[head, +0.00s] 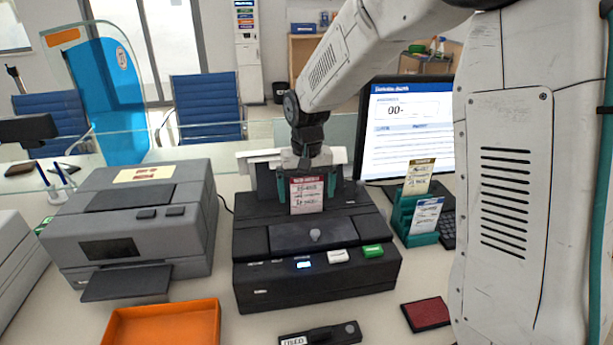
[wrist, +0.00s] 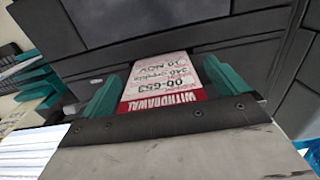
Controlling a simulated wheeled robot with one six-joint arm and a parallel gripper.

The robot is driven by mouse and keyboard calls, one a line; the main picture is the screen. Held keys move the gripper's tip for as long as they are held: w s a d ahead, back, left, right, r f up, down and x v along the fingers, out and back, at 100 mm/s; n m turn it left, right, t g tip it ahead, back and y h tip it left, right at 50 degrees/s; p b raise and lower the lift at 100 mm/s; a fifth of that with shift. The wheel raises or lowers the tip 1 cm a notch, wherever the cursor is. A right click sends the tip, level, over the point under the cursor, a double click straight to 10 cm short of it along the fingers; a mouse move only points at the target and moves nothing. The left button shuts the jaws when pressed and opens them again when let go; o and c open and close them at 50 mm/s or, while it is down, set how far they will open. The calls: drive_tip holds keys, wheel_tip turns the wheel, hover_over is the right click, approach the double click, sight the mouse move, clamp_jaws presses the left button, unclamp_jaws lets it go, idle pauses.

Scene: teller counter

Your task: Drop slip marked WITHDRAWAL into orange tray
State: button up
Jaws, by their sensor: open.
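The slip with the red band marked WITHDRAWAL (wrist: 162,88) stands upright at the black machine in the middle of the counter. The same red-topped slip (head: 307,196) shows in the head view. My gripper (head: 307,184) is open, with one teal finger on each side of the slip. In the wrist view my gripper (wrist: 166,86) has the slip between its fingers, and the right finger is very near its edge. The slip's lower end at the machine is not clear. The orange tray (head: 168,322) lies empty at the front left, partly cut off by the frame.
The black machine (head: 315,285) stands behind a dark stapler-like item (head: 320,334). A grey printer (head: 140,225) is at left. A teal holder (head: 415,238) with two other slips stands at right, before the monitor (head: 410,125). A red pad (head: 427,314) lies at front right.

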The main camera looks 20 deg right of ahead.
drive_tip(key=shift+f, duration=0.6)
drive_tip(key=c, duration=1)
drive_tip(key=shift+o, duration=0.5)
drive_tip(key=shift+r, duration=5.8)
